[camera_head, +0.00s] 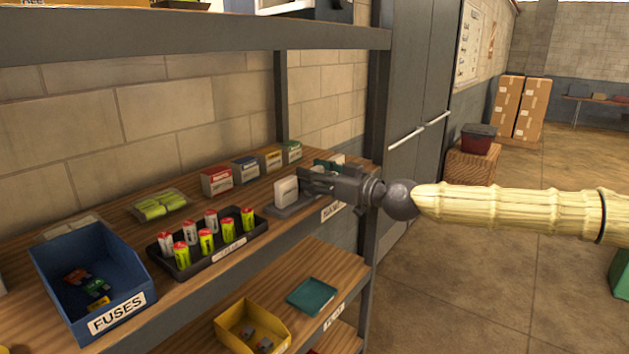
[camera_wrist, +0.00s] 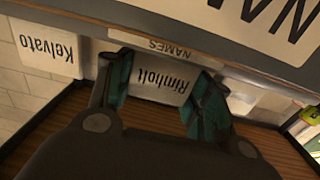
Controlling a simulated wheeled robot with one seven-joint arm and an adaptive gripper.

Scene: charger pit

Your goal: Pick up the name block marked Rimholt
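The Rimholt name block (camera_wrist: 162,78) is white with dark lettering and appears upside down in the wrist view. It stands behind a small strip reading NAMES. My gripper (camera_wrist: 162,92) is open, with one teal-padded finger to each side of this block in that view. I cannot tell whether the pads touch it. In the head view my gripper (camera_head: 318,180) is at the right end of the upper shelf, level with the name blocks. Its fingers hide much there, and the Rimholt lettering cannot be read.
The Kelvato block (camera_wrist: 45,48) is left in the wrist view. In the head view a white block (camera_head: 286,191) stands just left of my gripper. A battery tray (camera_head: 183,268) and blue fuse bin (camera_head: 70,255) are farther left. Small boxes (camera_head: 217,180) line the back.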

